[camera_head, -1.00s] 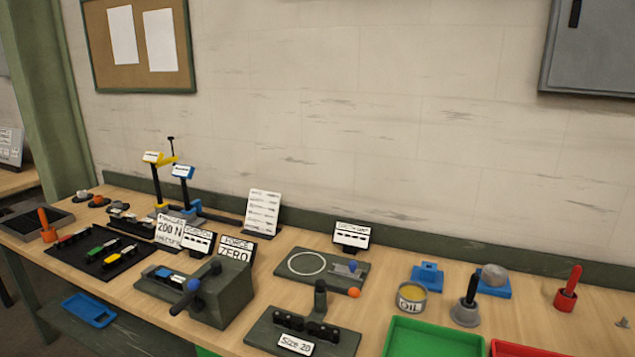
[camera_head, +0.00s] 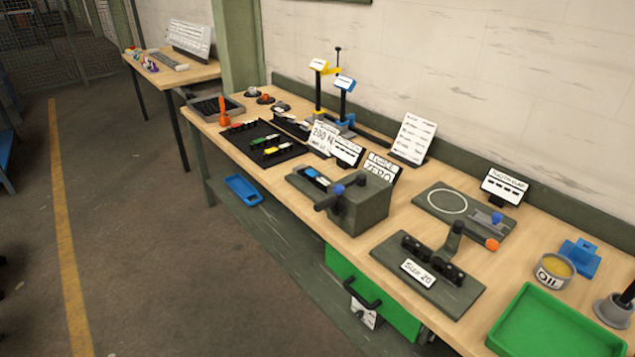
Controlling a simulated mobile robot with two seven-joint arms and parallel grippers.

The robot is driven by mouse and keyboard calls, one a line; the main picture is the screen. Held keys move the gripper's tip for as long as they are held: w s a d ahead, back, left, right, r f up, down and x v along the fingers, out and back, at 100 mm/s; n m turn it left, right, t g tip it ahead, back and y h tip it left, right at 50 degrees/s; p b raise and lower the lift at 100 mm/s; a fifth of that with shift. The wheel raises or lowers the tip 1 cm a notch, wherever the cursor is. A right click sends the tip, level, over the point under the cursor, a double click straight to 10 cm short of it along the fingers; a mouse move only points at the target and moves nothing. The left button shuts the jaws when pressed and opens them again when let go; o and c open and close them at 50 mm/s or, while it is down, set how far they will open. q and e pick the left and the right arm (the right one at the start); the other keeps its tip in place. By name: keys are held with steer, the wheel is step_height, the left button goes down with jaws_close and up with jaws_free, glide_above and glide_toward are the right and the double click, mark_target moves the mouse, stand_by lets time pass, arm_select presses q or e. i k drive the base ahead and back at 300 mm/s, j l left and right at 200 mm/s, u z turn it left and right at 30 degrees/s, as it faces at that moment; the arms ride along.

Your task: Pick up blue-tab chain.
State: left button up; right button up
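A small dark piece with blue on it (camera_head: 313,174) lies in the slot on the left end of the grey block fixture (camera_head: 362,207), in the middle of the bench. I take it for the blue-tab chain, but it is too small to tell surely. A black mat (camera_head: 285,155) to its left carries dark chains with red (camera_head: 237,128), green (camera_head: 266,140) and yellow (camera_head: 272,151) marks. I make out no blue-marked chain on the mat. Neither of my grippers is in view.
A grey fixture labelled "Size 20" (camera_head: 466,300) stands in front right. A green tray (camera_head: 545,318) and an oil tin (camera_head: 553,271) are further right. A blue tray (camera_head: 244,190) sits on the lower shelf. Open floor (camera_head: 150,250) lies left of the bench.

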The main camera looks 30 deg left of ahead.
mark_target(312, 177)
steer(key=j+u, duration=0.15)
steer(key=j, duration=0.3)
steer(key=i+j+u, duration=0.15)
steer(key=j, duration=0.25)
steer(key=i+j+u, duration=0.15)
steer(key=j, duration=0.25)
steer(key=i+j+u, duration=0.15)
steer(key=j, duration=0.25)
